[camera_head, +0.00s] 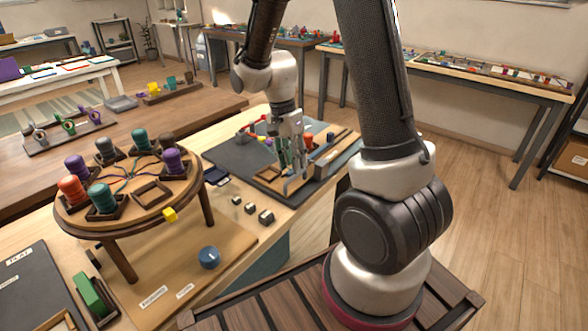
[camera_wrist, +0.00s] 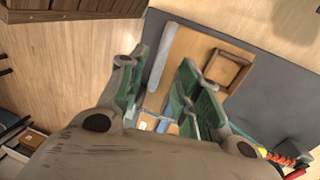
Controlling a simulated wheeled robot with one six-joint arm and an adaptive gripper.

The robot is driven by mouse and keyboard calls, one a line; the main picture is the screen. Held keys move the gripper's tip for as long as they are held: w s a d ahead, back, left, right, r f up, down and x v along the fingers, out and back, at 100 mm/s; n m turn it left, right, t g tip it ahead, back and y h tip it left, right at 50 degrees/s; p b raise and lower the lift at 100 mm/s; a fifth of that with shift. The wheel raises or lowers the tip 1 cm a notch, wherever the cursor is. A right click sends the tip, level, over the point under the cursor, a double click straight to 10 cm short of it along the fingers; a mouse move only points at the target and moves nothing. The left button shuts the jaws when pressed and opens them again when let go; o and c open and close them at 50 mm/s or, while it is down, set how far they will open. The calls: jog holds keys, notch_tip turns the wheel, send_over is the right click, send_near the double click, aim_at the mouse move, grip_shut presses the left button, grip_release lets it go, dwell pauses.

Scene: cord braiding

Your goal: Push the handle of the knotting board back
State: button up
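In the wrist view, the square frame (camera_wrist: 228,70) and the pale grey bar (camera_wrist: 161,55) lie beyond my fingers. I cannot tell for sure which part is the handle. My gripper (camera_head: 292,160) points down low over the board. In the wrist view its green-padded fingers (camera_wrist: 160,92) stand apart with nothing clearly held. Whether they touch the board cannot be told.
A red-tipped tool (camera_head: 251,130) lies at the mat's back left. A round braiding stand (camera_head: 128,222) with several coloured spools is at left. Small dark cubes (camera_head: 251,208) and a blue knob (camera_head: 209,257) are nearer the front. Several items crowd the mat (camera_head: 225,150).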

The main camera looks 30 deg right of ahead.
jog(key=shift+s+d+f, duration=0.1)
jog(key=shift+s+f, duration=0.05)
jog(key=shift+f, duration=0.6)
jog(key=shift+s+f, duration=0.15)
jog(key=shift+f, duration=0.55)
grip_shut()
jog(key=shift+w+a, duration=0.3)
jog(key=shift+w, duration=0.5)
jog(key=shift+w+a, duration=0.3)
jog(key=shift+w, duration=0.45)
jog(key=shift+w+a, duration=0.3)
jog(key=shift+w, duration=0.5)
grip_release()
notch_tip(320, 180, up, 12)
jog(key=w+a, duration=0.1)
jog(key=w, duration=0.1)
